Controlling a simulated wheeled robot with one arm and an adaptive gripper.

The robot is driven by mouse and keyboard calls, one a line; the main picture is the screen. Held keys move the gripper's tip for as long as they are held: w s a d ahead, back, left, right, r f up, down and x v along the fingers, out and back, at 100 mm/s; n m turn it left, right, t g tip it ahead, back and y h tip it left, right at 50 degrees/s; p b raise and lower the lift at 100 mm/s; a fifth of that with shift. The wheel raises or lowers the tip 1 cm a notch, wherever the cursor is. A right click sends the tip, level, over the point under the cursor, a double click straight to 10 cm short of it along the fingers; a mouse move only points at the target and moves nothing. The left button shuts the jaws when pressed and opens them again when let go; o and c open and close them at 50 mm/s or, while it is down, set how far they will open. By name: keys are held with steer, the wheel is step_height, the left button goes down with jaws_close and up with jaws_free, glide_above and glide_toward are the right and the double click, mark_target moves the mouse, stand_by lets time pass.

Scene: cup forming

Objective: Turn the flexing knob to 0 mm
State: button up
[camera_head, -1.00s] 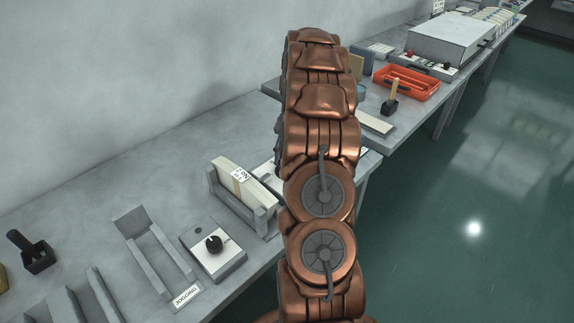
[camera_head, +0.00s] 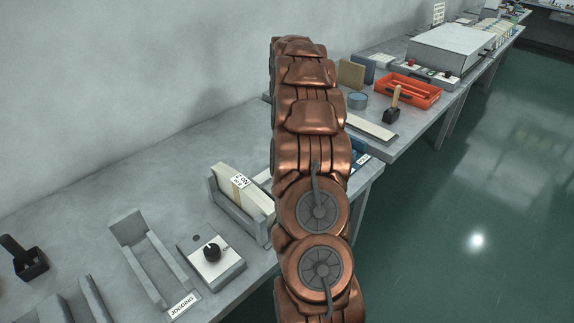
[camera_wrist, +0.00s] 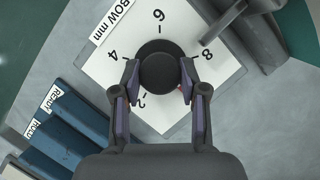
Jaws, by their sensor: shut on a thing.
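In the wrist view, a round black knob (camera_wrist: 158,68) sits on a white dial plate (camera_wrist: 100,62) marked "BOW mm", with 2, 4, 6 and 8 visible around it. My gripper (camera_wrist: 159,80) has one finger on each side of the knob, shut on it. A small red spot shows beside the right fingertip; I cannot tell whether it is the pointer. The 0 mark is not visible, and the lower part of the dial is covered by my gripper. In the head view, my copper arm hides the gripper and this knob.
Blue trays (camera_wrist: 75,125) with labels lie left of the dial, and a grey fixture (camera_wrist: 255,30) stands at its upper right. In the head view, another knob box (camera_head: 225,272), a jogging tray (camera_head: 150,270) and a block holder (camera_head: 258,228) stand on the bench left of my arm.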

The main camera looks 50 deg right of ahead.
steer(key=o, duration=1.1)
